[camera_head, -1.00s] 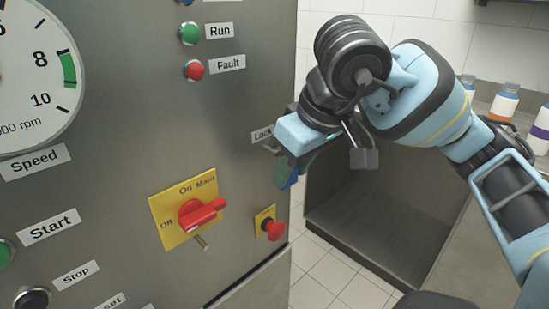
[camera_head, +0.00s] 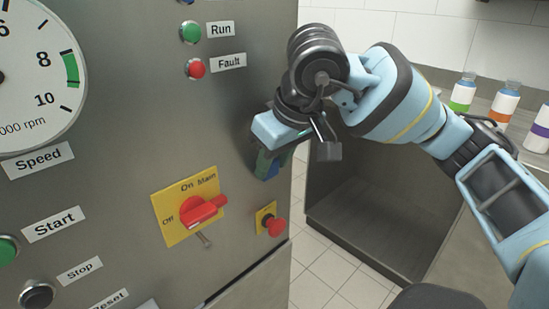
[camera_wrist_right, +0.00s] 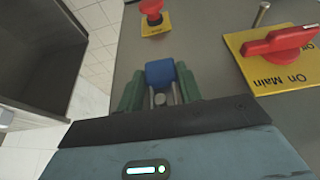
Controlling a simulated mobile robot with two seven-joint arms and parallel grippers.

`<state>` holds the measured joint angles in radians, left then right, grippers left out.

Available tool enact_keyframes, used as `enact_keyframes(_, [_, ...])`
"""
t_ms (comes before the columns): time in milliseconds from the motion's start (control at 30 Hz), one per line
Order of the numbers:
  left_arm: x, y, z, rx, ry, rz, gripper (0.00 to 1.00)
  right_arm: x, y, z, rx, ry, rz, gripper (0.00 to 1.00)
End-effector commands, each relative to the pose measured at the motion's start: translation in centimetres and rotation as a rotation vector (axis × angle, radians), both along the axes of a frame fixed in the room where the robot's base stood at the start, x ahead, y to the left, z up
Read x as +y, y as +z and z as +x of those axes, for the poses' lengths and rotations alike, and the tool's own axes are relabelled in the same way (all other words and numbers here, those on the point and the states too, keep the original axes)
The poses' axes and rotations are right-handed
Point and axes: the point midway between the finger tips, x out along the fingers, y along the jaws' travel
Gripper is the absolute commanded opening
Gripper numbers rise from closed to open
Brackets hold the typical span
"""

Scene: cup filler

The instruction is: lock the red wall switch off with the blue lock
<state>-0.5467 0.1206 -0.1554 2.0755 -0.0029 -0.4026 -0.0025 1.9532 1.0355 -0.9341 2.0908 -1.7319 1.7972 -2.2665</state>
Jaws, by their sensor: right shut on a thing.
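The red switch (camera_head: 202,210) sits on a yellow plate (camera_head: 174,232) marked Off and On Main, low on the steel panel. A metal pin (camera_head: 204,239) sticks out just below it. The switch (camera_wrist_right: 283,44) and pin (camera_wrist_right: 262,14) show upside down at the upper right of the right wrist view. My right gripper (camera_head: 270,164) is close to the panel, up and right of the switch. In the right wrist view its green fingers (camera_wrist_right: 159,92) are shut on the blue lock (camera_wrist_right: 160,73), held clear of the switch. My left gripper is out of view.
A red push button (camera_head: 274,226) on a small yellow plate stands out right of the switch, below my right gripper. Run and Fault lamps are above. An open steel cabinet (camera_head: 370,215) and a counter with bottles (camera_head: 503,103) are at the right.

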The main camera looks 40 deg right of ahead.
Motion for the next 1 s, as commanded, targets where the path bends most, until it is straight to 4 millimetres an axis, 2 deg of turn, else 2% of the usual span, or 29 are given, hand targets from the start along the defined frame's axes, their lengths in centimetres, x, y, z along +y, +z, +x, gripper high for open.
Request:
enact_keyframes(133, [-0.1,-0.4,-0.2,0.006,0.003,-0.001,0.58,0.0,-0.5,0.0,0.001,0.0,0.0,0.11])
enact_keyframes(167, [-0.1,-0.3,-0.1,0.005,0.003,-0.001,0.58,0.0,-0.5,0.0,0.001,0.0,0.0,0.4])
enact_keyframes(300, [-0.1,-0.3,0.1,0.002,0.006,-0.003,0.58,0.0,-0.4,0.0,0.001,0.0,0.0,0.58])
enact_keyframes(733, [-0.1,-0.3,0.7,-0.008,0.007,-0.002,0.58,0.0,0.0,0.0,-0.002,-0.001,0.001,0.58])
enact_keyframes(1000, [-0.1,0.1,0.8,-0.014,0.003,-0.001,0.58,-0.3,4.1,-2.0,-0.003,0.001,0.001,0.58])
